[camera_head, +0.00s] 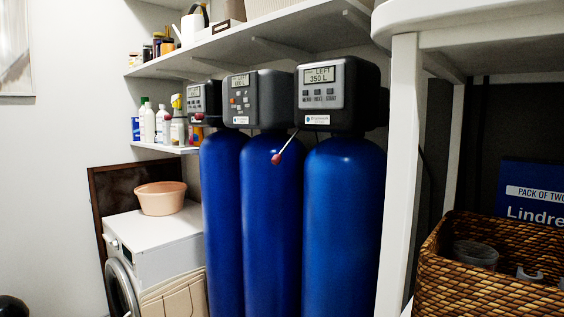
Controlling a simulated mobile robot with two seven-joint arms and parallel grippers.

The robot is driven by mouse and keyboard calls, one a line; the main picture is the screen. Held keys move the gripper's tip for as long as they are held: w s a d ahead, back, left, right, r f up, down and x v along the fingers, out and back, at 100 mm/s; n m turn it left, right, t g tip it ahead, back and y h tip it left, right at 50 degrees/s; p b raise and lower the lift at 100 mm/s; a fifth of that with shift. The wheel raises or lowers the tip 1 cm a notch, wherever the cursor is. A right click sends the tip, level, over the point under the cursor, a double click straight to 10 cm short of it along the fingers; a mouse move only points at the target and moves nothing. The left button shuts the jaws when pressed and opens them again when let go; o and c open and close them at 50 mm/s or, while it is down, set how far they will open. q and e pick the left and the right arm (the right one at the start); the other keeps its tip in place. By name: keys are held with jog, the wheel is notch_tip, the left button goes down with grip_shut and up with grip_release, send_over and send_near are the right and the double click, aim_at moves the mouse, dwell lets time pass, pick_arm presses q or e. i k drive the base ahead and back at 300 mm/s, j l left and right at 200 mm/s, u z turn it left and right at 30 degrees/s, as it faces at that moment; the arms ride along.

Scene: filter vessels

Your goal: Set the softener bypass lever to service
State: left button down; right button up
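Three tall blue filter vessels stand in a row, each with a dark control head. The right vessel (343,220) is nearest, with the middle vessel (271,220) and left vessel (223,210) beyond it. The right control head (341,92) has a display that appears to read "LEFT 350 L". A thin metal lever (288,144) with a red knob (277,158) slants down and left from below this head, in front of the middle vessel. Its pivot and any position marks cannot be made out. I see neither of my grippers clearly.
A white post (400,170) and a wicker basket (495,280) are at the right. A washing machine (160,245) with a pink basin (160,198) stands left of the vessels. A shelf (240,45) runs above; bottles (149,122) stand on a lower shelf.

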aim_at(277, 159)
jog(key=i+j, duration=0.15)
jog(key=i, duration=0.25)
jog(key=i+j+z, duration=0.1)
jog(key=i, duration=0.25)
jog(key=i+j, duration=0.2)
jog(key=i, duration=0.2)
